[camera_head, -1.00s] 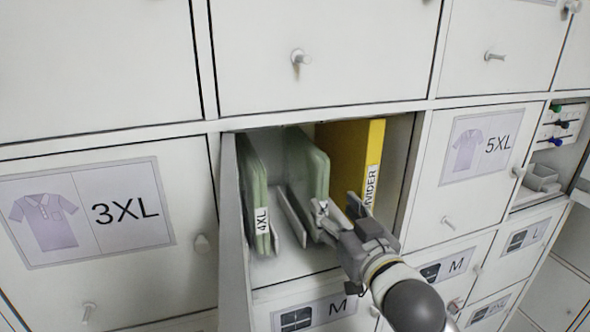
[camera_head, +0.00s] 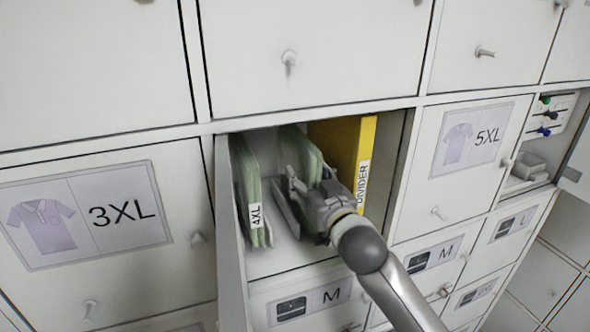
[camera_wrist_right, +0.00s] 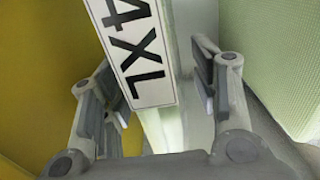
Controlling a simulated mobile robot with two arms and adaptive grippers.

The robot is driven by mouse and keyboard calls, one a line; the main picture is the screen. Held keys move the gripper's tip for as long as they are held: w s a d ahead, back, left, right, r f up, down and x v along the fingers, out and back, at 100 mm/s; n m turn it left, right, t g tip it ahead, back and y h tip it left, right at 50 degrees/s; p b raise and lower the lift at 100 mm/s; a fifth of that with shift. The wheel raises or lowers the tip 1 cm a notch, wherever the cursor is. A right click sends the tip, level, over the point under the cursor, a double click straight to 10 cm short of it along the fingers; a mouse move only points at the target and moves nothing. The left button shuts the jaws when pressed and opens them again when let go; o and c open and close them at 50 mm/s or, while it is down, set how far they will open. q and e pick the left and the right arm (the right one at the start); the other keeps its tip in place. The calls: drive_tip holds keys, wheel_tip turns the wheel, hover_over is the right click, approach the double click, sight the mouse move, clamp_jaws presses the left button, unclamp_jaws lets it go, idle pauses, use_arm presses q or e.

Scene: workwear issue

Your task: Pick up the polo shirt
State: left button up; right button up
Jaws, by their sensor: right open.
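Two pale green folded polo shirts stand upright in the open compartment in the head view: one on the left (camera_head: 251,178) with a 4XL label, one in the middle (camera_head: 297,148). My right gripper (camera_head: 308,185) is inside the compartment at the front edge of the middle polo shirt and hides its label. In the wrist view my right gripper (camera_wrist_right: 160,85) is open, one finger on each side of that shirt's front edge and its 4XL label (camera_wrist_right: 140,50). I cannot tell whether the fingers touch it. My left gripper is not in view.
A yellow divider (camera_head: 342,143) stands close to the right of the middle shirt. The compartment's open door (camera_head: 231,230) stands out at its left. Closed lockers surround it, labelled 3XL (camera_head: 85,215), 5XL (camera_head: 470,137) and M. An open compartment at the right holds a white tray (camera_head: 525,166).

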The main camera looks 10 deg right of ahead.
drive_tip(key=shift+w+a, duration=0.15)
drive_tip(key=shift+w, duration=0.5)
drive_tip(key=shift+c, duration=0.3)
drive_tip(key=c, duration=1)
drive_tip(key=shift+c, duration=0.8)
drive_tip(key=shift+r, duration=0.15)
